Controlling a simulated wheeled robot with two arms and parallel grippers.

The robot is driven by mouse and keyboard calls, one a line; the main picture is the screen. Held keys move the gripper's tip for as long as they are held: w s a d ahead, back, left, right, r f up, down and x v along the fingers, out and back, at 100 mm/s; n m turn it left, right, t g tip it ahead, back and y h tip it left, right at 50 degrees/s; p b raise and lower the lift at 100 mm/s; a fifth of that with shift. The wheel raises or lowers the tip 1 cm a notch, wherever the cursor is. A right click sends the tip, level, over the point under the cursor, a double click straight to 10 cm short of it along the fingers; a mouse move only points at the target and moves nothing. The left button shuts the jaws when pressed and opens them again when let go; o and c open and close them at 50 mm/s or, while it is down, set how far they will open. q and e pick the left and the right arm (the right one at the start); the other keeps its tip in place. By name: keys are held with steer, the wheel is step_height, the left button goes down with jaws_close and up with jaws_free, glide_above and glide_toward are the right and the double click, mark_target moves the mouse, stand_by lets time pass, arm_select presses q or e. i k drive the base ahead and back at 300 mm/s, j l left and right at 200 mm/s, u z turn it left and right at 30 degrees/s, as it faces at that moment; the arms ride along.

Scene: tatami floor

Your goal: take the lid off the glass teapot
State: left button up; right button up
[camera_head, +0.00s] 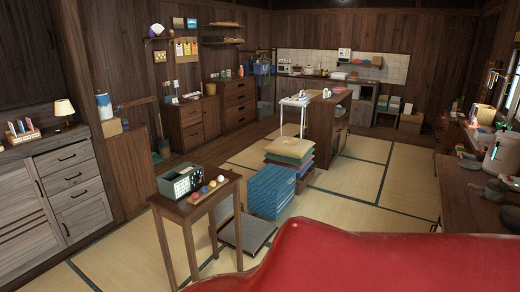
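I cannot make out a glass teapot or its lid in the head view. Several small items stand on the far wooden island (322,103) and on the back kitchen counter, too small to tell apart. Neither of my grippers is in view.
A small wooden table (221,190) in front holds a grey-green box-like device (183,181) and small coloured balls. Behind it are a blue box (272,191) and stacked cushions (290,148). A cluttered wooden counter (455,183) runs along the right. Tatami floor (375,200) lies open between.

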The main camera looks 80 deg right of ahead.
mark_target(498, 185)
steer(key=z, duration=4.35)
steer(key=i+j+z, duration=0.1)
steer(key=i+j, duration=0.35)
steer(key=j, duration=0.2)
steer(key=i+j+z, duration=0.25)
steer(key=i+j, duration=0.2)
steer(key=j, duration=0.3)
steer(key=i+j+z, duration=0.1)
steer(key=j, duration=0.3)
steer(key=i+j, duration=0.25)
steer(key=j, duration=0.15)
steer(key=l+z, duration=0.05)
